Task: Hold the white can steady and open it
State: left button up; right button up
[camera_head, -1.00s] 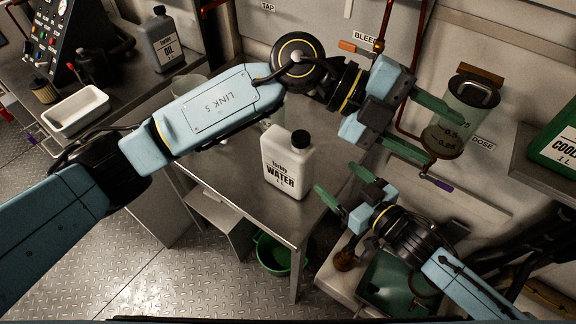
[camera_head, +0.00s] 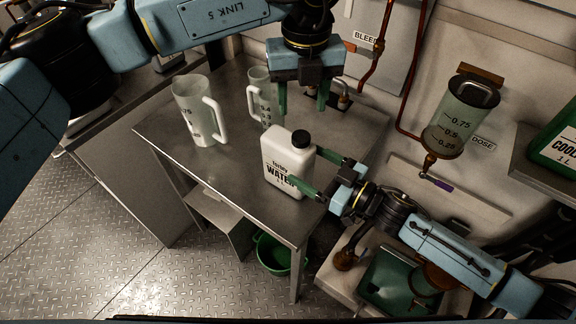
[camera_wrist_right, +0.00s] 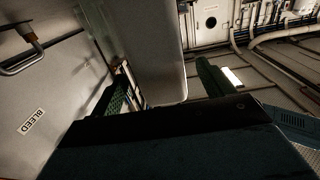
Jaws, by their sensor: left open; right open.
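The white can (camera_head: 285,165), labelled "WATER", stands upright on the metal table, its black cap (camera_head: 301,138) on top. It also shows as a pale block in the right wrist view (camera_wrist_right: 150,50), between the two fingers. My right gripper (camera_head: 317,172) is open at the can's right side, one green finger at the front and one at the back. Whether the fingers touch the can, I cannot tell. My left gripper (camera_head: 303,105) is open, its green fingers pointing down, above and behind the cap in the picture. Nothing is between its fingers.
Two clear measuring jugs stand on the table (camera_head: 235,170), one at the left (camera_head: 197,110) and one behind the can (camera_head: 258,95). A dosing vessel (camera_head: 460,115) hangs on the wall at right. A green bucket (camera_head: 272,252) is below the table.

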aim_at(290, 155)
jog(key=x, duration=0.6)
